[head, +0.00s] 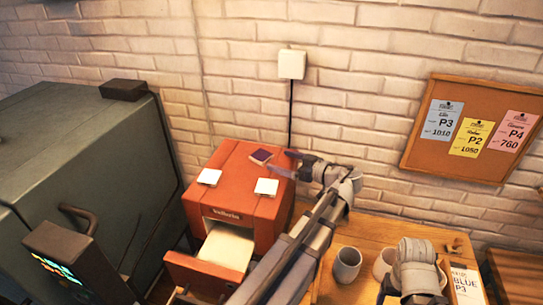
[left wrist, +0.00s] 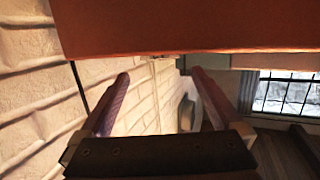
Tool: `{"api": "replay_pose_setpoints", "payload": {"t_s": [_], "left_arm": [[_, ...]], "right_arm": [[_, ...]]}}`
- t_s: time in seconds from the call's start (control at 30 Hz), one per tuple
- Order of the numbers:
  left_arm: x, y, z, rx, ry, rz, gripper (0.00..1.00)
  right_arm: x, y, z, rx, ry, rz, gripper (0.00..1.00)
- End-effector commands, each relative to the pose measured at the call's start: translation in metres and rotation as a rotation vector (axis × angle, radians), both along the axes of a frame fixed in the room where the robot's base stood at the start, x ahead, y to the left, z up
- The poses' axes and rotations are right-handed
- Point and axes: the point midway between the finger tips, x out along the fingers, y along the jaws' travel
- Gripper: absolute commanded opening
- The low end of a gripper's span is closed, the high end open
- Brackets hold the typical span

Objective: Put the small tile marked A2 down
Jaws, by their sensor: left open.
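A dark purple tile (head: 261,156) lies on top of the red box (head: 233,158), near its back edge. Two white tiles, one on the left (head: 209,177) and one on the right (head: 266,187), lie flat nearer its front. No mark A2 can be read on any of them. My left gripper (head: 287,164) is at the box's back right top edge, pointing left, just right of the purple tile. Its two fingers (left wrist: 158,90) are apart in the left wrist view, with nothing seen between them. A grey part of my right arm shows at the lower right; its fingers cannot be made out.
An open drawer (head: 222,250) sticks out of the box's front. A large grey-green cabinet (head: 80,160) stands to the left. Cups (head: 347,264) and a label card (head: 466,286) stand on the wooden table at right. A brick wall (head: 370,90) is close behind.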

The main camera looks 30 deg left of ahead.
Motion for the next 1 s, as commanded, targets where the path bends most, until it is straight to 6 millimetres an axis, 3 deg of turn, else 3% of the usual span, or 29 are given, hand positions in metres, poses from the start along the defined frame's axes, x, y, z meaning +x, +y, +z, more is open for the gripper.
{"api": "replay_pose_setpoints", "payload": {"t_s": [0.1,0.33,1.0], "left_arm": [[-0.002,-0.022,0.006,0.000,0.001,-0.002,1.00],[-0.004,-0.046,0.010,0.000,0.000,-0.001,1.00],[-0.004,-0.049,0.010,0.000,0.000,0.001,1.00]], "right_arm": [[0.000,0.000,0.006,0.000,0.000,-0.001,0.76],[0.000,0.000,0.010,0.000,0.000,-0.002,0.76],[0.000,0.000,0.010,0.000,0.000,-0.002,0.76]]}}
